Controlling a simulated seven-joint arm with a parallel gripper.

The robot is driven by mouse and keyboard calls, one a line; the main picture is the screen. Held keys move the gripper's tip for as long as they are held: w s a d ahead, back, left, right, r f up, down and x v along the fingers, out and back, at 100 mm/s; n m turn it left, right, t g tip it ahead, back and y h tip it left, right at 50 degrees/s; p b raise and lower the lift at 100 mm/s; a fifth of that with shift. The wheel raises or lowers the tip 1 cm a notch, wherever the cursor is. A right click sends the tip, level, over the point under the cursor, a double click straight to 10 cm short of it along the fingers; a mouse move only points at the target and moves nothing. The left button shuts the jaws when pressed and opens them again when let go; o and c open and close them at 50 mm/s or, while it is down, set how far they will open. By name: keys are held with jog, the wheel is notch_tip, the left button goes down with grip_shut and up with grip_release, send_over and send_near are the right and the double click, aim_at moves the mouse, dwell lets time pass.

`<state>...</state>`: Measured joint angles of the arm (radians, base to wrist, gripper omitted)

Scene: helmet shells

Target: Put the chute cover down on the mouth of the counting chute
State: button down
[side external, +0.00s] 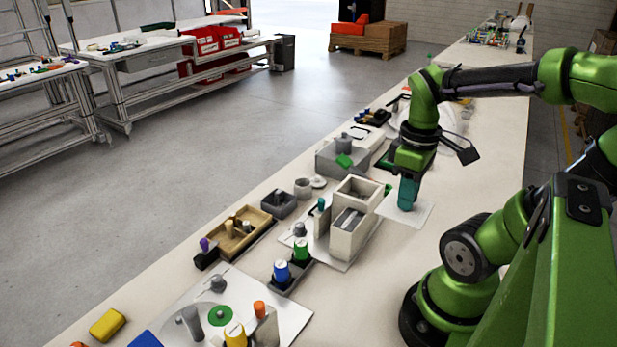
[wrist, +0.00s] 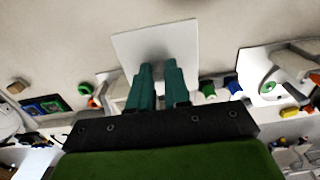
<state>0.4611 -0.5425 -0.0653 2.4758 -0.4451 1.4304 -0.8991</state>
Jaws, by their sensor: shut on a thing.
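The chute cover, a flat white square plate (side external: 423,212), is at my gripper (side external: 407,204). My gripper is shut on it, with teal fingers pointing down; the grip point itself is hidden. In the wrist view the plate (wrist: 150,40) spreads beyond the fingertips (wrist: 158,68). The pale box-like structure with two open-topped compartments (side external: 348,240), apparently the counting chute, stands on a white base to the left of my gripper in the side view. The cover is beside it, not over its openings. I cannot tell the cover's exact height above the table.
A grey block with a green piece (side external: 343,158) stands behind the chute. Blue and green capped cylinders (side external: 282,272) stand in front of it. A wooden tray (side external: 240,236) is to its left. Bare table lies right of the cover, toward my base.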

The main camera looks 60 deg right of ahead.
jog(key=shift+w+d+f, duration=0.85)
jog(key=shift+w+d, duration=0.55)
jog(key=shift+w, duration=0.85)
jog(key=shift+w+d+f, duration=0.8)
jog(key=shift+w+d, duration=0.6)
jog(key=shift+w, duration=0.9)
jog(key=shift+w+d+f, duration=0.85)
jog(key=shift+w+d, duration=0.55)
jog(key=shift+w, duration=0.85)
jog(key=shift+f, duration=0.1)
jog(key=c, duration=1.1)
grip_release()
